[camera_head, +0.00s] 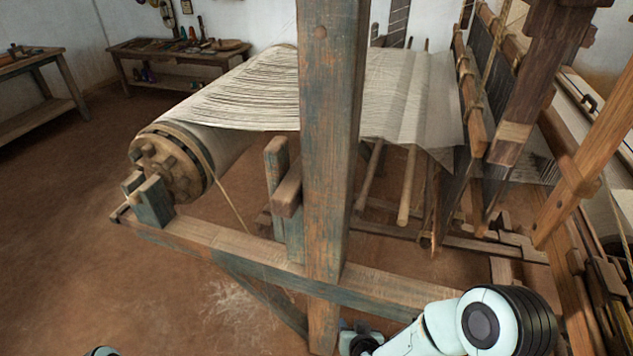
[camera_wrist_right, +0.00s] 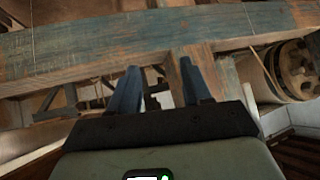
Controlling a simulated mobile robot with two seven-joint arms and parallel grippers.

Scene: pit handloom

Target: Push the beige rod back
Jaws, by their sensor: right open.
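Two pale beige rods show under the stretched warp in the head view: one (camera_head: 407,187) hangs steeply, and another (camera_head: 369,175) slants just left of it. I cannot tell which one is the task's beige rod. My right gripper (camera_head: 352,328) is low, beside the foot of the upright post and apart from both rods; the frame beam lies between. In the right wrist view its two blue fingers (camera_wrist_right: 160,88) are apart with nothing held between them. Neither rod can be made out clearly there. My left gripper is not in view.
The thick blue-brown post (camera_head: 332,150) stands in front of the loom. The warp roller (camera_head: 168,165) is at left. Clear earthen floor (camera_head: 75,240) lies left of the loom.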

